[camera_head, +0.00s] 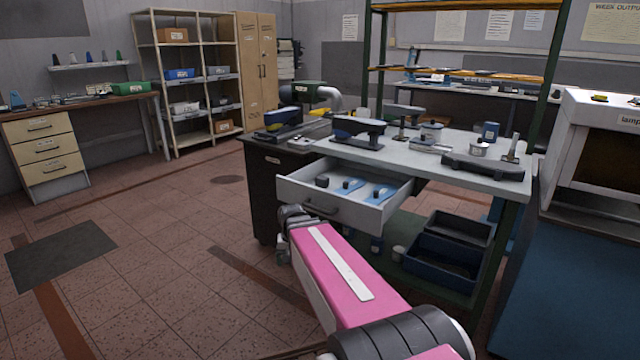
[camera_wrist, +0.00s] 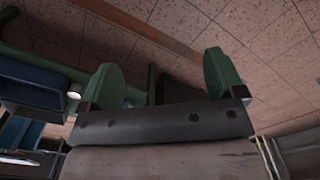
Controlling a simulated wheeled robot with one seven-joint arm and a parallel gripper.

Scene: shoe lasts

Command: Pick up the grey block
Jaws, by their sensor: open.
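An open white drawer (camera_head: 345,213) under the workbench holds a small dark grey block (camera_head: 322,181) at its left and two blue pieces beside it. This dark block is the only block-like thing I see there; whether it is the task's grey block I cannot tell for sure. My gripper (camera_wrist: 160,80) is open, its two green fingertips wide apart with nothing between them in the wrist view. In the head view my pink arm reaches to just in front of the drawer, and the fingers cannot be made out. The block does not show in the wrist view.
Blue bins (camera_head: 440,262) stand on the green lower shelf. A green rack post (camera_head: 549,85) rises at the right.

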